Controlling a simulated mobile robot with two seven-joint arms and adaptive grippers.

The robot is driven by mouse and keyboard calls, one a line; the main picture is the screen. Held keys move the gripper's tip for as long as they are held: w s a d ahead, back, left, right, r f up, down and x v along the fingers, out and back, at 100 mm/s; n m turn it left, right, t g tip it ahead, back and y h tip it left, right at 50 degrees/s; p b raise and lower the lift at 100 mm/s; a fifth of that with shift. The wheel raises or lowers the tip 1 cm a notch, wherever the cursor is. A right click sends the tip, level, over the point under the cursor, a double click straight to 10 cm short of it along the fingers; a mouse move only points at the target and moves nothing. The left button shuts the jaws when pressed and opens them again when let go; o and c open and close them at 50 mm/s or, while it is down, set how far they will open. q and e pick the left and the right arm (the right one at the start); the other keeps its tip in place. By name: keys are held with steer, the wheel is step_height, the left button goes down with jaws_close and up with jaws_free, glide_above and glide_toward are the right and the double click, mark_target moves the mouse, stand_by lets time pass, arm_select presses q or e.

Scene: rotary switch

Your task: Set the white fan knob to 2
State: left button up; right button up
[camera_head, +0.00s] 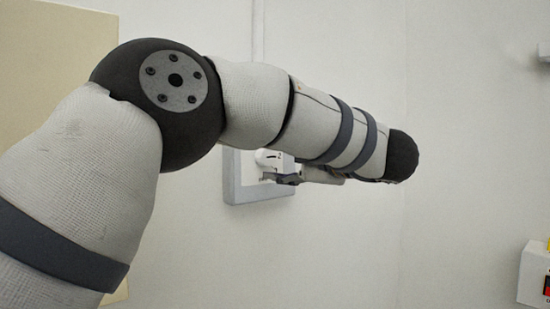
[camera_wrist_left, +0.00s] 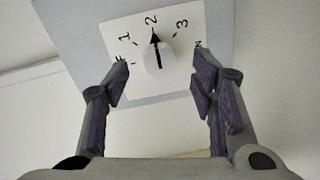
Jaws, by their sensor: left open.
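The white fan knob (camera_wrist_left: 153,58) sits on a white dial plate (camera_wrist_left: 196,18) in the left wrist view. Its black pointer aims up at the number 2, between 1 and 3. My left gripper (camera_wrist_left: 160,75) is open, with one finger on each side of the knob, both apart from it. In the head view, the gripper (camera_head: 284,178) is at the wall switch, and the knob (camera_head: 268,157) shows only partly beneath my left arm. My right gripper is in neither view.
The switch's grey frame (camera_head: 231,180) is mounted on a pale wall (camera_head: 470,140). A white box with red and yellow parts (camera_head: 533,275) is at the right edge. A beige panel (camera_head: 40,60) is at the left. The wall between is clear.

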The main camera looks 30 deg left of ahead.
arm_select(q)
steer(key=v, duration=0.9)
steer(key=shift+s+d, duration=0.25)
steer(key=shift+d, duration=0.1)
